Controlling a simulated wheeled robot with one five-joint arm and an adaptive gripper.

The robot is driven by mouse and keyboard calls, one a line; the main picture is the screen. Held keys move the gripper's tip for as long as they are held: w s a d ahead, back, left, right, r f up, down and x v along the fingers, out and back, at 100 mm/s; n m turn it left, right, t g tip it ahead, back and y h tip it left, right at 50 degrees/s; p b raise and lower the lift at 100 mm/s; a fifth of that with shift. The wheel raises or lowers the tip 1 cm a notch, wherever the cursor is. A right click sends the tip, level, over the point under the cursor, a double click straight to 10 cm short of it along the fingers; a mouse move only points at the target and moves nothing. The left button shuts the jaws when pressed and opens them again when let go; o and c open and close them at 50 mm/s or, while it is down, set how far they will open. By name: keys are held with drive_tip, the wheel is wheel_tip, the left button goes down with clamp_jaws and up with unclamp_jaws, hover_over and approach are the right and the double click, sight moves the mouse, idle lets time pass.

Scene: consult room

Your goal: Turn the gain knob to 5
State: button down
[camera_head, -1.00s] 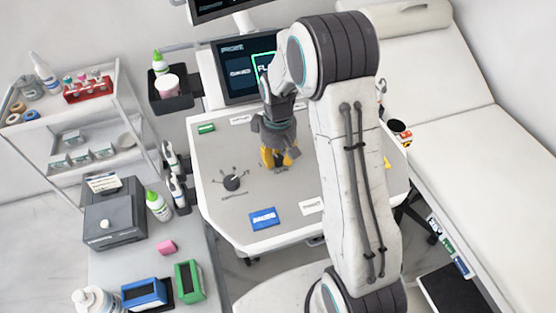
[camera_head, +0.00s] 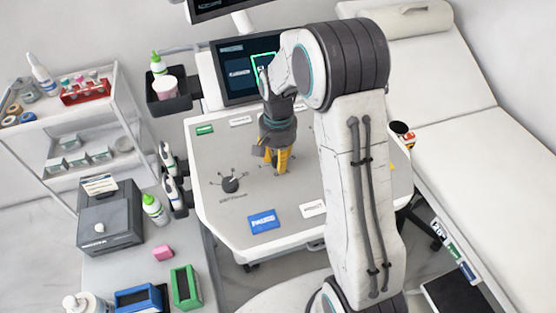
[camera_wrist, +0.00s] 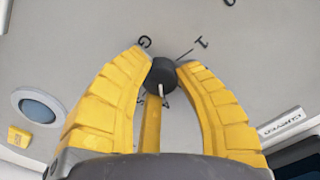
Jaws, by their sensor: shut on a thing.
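The dark round knob (camera_wrist: 161,73) sits between my yellow fingertips in the wrist view. My gripper (camera_wrist: 162,65) is shut on it, one finger on each side. The knob's white pointer line runs toward the bottom of the picture, toward my palm. Dial figures and tick marks surround it; a "1" is at its upper right, and figures at its lower edge are partly hidden by my fingers. I cannot read which figure the pointer meets. In the head view my gripper (camera_head: 275,170) reaches down to the grey console (camera_head: 205,157), hiding the knob.
A second dark knob (camera_head: 231,184) with radial marks stands left of my gripper. A green button (camera_head: 204,130) is at the back left. A screen (camera_head: 237,75) stands behind the console.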

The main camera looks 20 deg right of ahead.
drive_tip(key=m, duration=0.3)
drive_tip(key=shift+s+f+m+b, duration=0.15)
drive_tip(key=shift+m+b, duration=0.15)
drive_tip(key=shift+m, duration=1.8)
drive_tip(key=c, duration=0.9)
unclamp_jaws()
drive_tip(key=shift+o, duration=0.2)
drive_tip(key=shift+r, duration=0.2)
wheel_tip(320, 180, up, 12)
drive_tip(key=shift+f, duration=0.1)
